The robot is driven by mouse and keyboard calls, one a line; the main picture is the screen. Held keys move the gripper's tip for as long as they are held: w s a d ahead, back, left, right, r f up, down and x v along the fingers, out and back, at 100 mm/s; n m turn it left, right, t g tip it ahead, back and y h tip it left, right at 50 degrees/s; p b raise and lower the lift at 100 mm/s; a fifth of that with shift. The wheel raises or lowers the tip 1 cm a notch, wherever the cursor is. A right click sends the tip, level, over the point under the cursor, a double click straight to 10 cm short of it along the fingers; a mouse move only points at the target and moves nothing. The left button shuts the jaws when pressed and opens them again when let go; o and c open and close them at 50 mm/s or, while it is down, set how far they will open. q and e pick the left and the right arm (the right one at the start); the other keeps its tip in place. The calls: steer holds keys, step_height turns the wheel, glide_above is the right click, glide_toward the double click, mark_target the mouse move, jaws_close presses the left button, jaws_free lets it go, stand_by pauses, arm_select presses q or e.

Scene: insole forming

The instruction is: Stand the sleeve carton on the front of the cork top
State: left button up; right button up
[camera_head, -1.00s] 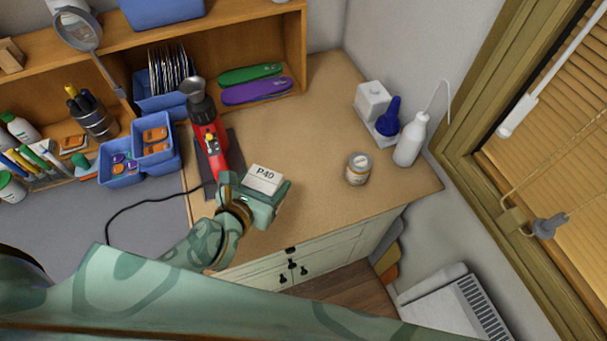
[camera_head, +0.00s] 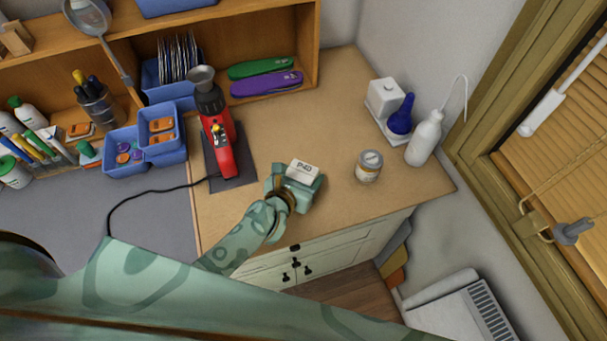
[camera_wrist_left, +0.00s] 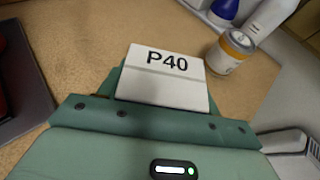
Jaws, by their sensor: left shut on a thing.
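The sleeve carton (camera_head: 303,169) is a small white box marked P40. My left gripper (camera_head: 297,184) is shut on it over the front part of the cork top (camera_head: 270,135). In the left wrist view the carton (camera_wrist_left: 165,77) sticks out beyond the green gripper (camera_wrist_left: 160,108), its P40 face toward the camera. The carton's lower part is hidden by the gripper, so I cannot tell whether it touches the cork. My right gripper is not in view.
A labelled jar (camera_head: 368,166) stands right of the carton. A red heat tool (camera_head: 220,140) on a dark mat is to the left. A white bottle (camera_head: 424,138) and blue bottle (camera_head: 400,118) stand at the back right.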

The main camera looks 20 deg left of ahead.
arm_select(q)
steer(key=shift+f, duration=0.2)
steer(key=o, duration=1.1)
steer(key=shift+r, duration=0.1)
steer(key=shift+c, duration=0.2)
steer(key=shift+r, duration=0.2)
steer(key=p+v, duration=0.1)
steer(key=v, duration=1.1)
